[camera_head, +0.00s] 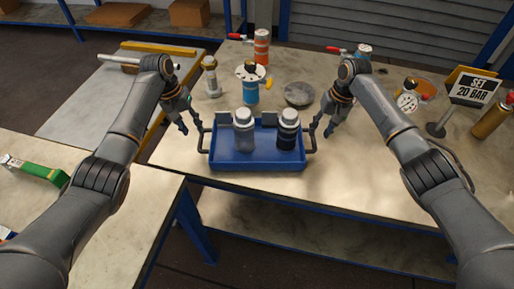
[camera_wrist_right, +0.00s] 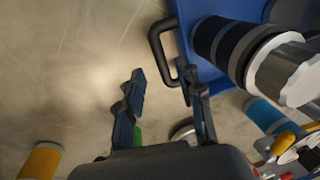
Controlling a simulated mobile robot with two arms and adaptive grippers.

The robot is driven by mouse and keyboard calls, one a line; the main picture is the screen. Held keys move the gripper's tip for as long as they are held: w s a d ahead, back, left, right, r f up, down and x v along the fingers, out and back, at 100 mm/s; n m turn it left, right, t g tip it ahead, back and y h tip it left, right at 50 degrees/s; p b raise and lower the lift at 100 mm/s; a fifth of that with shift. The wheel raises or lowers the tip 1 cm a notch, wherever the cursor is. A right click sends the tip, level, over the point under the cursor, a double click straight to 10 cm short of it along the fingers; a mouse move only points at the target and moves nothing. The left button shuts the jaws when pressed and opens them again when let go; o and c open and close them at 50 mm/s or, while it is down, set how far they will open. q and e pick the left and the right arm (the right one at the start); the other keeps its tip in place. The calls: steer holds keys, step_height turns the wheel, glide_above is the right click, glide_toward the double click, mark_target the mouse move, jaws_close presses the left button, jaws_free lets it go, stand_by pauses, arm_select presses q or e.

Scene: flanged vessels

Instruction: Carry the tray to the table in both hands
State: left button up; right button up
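A blue tray (camera_head: 230,160) sits at the front edge of the work table, with a dark handle at each end. A grey bottle (camera_head: 243,135) and a black bottle (camera_head: 287,135), both light-topped, stand in it. My left gripper (camera_head: 192,130) is beside the left handle (camera_head: 203,138), fingers apart. My right gripper (camera_head: 321,130) is by the right handle (camera_head: 311,138). In the right wrist view my right gripper (camera_wrist_right: 162,78) is open and empty, with the black handle (camera_wrist_right: 158,55) just beyond its fingertips, nearer the right finger. Contact at the left handle is unclear.
Behind the tray stand a blue flanged vessel (camera_head: 250,88), a grey disc (camera_head: 298,94) and an orange canister (camera_head: 261,46). A gauge and a "SET 20 BAR" sign (camera_head: 472,88) are at the right.

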steer(key=r, duration=0.2)
steer(key=d+r, duration=0.1)
steer(key=r, duration=0.2)
steer(key=shift+d+r, duration=0.1)
stand_by(0.4)
